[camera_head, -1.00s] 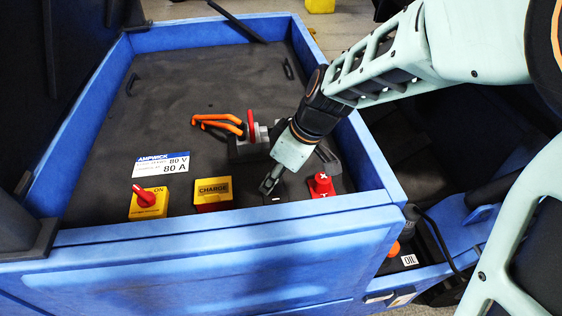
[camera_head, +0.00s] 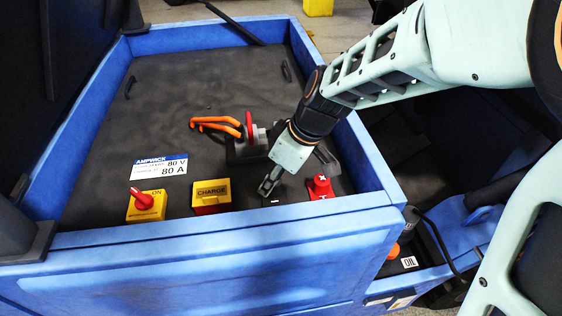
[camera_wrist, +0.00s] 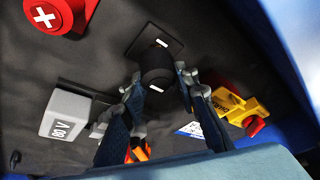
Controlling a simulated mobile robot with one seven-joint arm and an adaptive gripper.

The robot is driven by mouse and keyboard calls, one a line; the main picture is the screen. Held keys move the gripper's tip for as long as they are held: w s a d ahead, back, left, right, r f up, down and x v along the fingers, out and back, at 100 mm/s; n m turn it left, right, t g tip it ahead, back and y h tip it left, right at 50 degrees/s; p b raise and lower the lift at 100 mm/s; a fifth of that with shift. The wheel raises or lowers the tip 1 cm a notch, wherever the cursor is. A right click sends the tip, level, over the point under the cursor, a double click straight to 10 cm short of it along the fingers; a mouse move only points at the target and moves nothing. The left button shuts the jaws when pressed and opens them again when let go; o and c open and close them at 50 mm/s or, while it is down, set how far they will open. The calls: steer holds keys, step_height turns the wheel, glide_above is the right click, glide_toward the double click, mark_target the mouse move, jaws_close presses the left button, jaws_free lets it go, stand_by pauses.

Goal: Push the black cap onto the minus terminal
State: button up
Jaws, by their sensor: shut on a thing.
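My gripper (camera_head: 268,188) points down at the front of the dark deck, left of the red plus terminal cap (camera_head: 320,187). In the wrist view the fingers of my gripper (camera_wrist: 159,82) stand on both sides of the round black cap (camera_wrist: 157,76), which has a white minus bar. They are shut on it. The minus terminal's black square base (camera_wrist: 145,42), with its own white bar, shows just behind the cap. The terminal post is hidden by the cap. I cannot tell how far down the cap sits. The red plus cap also shows in the wrist view (camera_wrist: 48,14).
The yellow CHARGE box (camera_head: 211,197) and the ON switch (camera_head: 146,206) stand to the left. The blue rim (camera_head: 230,227) runs close in front. The deck at the back is clear.

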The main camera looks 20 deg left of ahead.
steer(key=shift+f+b, duration=0.9)
steer(key=shift+f, duration=0.05)
steer(key=o, duration=0.9)
steer(key=shift+c, duration=0.2)
steer(key=shift+r, duration=0.1)
